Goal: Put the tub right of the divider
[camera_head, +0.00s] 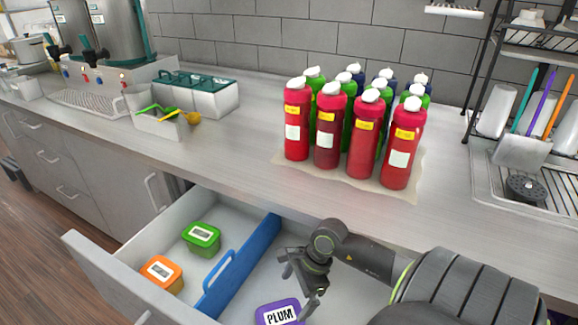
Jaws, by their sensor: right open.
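The open drawer (92,258) has a blue divider (234,268) running through it. A purple tub (279,313) labelled PLUM lies in the drawer right of the divider, cut by the bottom edge of the view. A green tub (202,238) and an orange tub (162,274) lie left of the divider. My right gripper (302,290) is above the drawer, right of the divider and just above and beside the purple tub. It is open and holds nothing that I can see. I cannot tell whether it touches the tub. My left gripper is not in view.
Several red, green and blue bottles (364,135) stand on a mat on the counter (250,165) behind the drawer. A bin with green lids (205,97) and a small box of scoops (158,124) stand at the left. A sink with a rack (550,180) is at the right.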

